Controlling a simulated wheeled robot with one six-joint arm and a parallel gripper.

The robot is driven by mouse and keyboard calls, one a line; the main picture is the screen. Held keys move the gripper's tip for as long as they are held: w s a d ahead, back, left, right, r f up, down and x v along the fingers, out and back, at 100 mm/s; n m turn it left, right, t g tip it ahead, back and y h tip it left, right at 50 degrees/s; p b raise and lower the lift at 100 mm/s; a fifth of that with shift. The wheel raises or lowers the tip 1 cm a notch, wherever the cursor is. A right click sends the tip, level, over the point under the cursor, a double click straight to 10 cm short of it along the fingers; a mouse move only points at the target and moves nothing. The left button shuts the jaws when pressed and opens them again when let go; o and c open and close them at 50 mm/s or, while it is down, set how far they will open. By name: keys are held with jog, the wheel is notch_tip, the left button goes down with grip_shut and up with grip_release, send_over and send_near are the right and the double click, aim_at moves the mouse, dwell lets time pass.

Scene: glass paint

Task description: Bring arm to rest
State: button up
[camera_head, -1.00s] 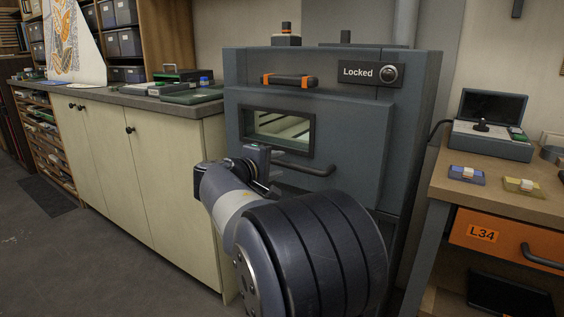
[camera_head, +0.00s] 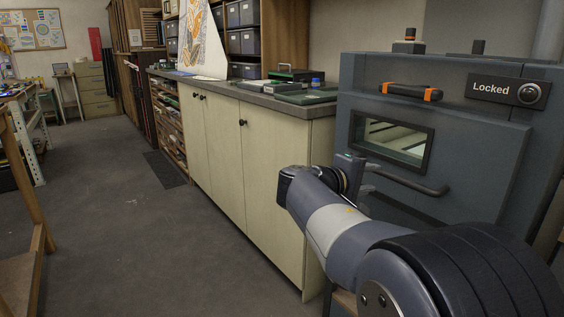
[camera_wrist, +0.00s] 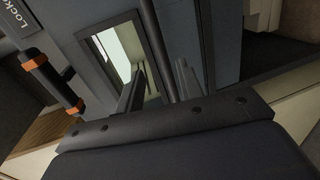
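My arm reaches forward in the head view, with its forearm at the lower right. My gripper (camera_head: 362,174) is in front of the dark grey kiln-like cabinet (camera_head: 480,150), near the left end of its bar handle (camera_head: 415,183). In the wrist view my gripper (camera_wrist: 159,80) shows two fingers apart with nothing held between them. The bar handle (camera_wrist: 163,50) appears beyond and between the fingers there. I cannot tell how close they are to it. The cabinet door is shut, and its sign (camera_head: 500,89) reads "Locked".
A cream counter (camera_head: 270,180) with dark knobs stands left of the cabinet, with green cases (camera_head: 305,95) on top. An orange-and-black handle (camera_head: 411,92) is on the cabinet. Open grey floor (camera_head: 130,220) lies at left. A wooden frame (camera_head: 38,240) stands at the left edge.

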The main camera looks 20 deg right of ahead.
aim_at(388, 177)
jog(key=b+x, duration=0.1)
jog(key=x, duration=0.8)
jog(key=shift+d+f+b, duration=0.15)
jog(key=shift+d+b, duration=0.1)
jog(key=shift+b, duration=0.05)
jog(key=shift+f+v, duration=0.2)
jog(key=shift+v, duration=0.85)
